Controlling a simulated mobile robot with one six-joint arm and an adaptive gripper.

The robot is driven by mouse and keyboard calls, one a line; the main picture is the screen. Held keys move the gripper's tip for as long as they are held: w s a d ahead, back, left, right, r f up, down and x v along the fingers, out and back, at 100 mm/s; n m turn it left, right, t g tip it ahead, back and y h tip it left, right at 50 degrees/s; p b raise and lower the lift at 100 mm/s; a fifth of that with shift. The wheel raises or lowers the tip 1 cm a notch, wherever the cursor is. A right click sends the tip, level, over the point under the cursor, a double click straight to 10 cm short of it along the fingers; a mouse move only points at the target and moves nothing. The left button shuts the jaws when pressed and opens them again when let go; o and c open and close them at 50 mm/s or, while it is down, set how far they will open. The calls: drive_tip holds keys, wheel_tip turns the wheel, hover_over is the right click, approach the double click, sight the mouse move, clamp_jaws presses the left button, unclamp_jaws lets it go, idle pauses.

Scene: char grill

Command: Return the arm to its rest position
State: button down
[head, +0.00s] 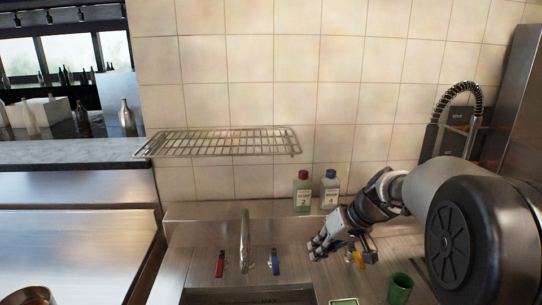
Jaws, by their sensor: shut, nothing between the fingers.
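My arm comes in from the right edge and reaches left over the steel counter. My gripper (320,246) is at its end, low and pointing down to the left, to the right of the tap and in front of two bottles. It is shut and holds nothing. Its fingertips are small and dark in this view, and whether they touch anything below cannot be told.
A steel tap (244,240) with red (220,263) and blue (274,262) handles stands at the sink. Red-capped (302,192) and blue-capped (330,190) bottles stand behind. A green cup (400,288) is below my arm. A wire rack (222,143) juts from the wall.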

drive_tip(key=s+a+r+h, duration=0.1)
drive_tip(key=s+a+r, duration=0.1)
drive_tip(key=s+r, duration=0.5)
drive_tip(key=s+d+f+m+h, duration=0.1)
drive_tip(key=s+h, duration=0.1)
drive_tip(key=s, duration=1)
drive_tip(key=s+d+f+m+t+h, duration=0.1)
drive_tip(key=s+h, duration=0.1)
drive_tip(key=s, duration=1.1)
drive_tip(key=shift+s+d+f, duration=0.25)
drive_tip(key=shift+d+f, duration=0.05)
drive_tip(key=shift+d, duration=0.1)
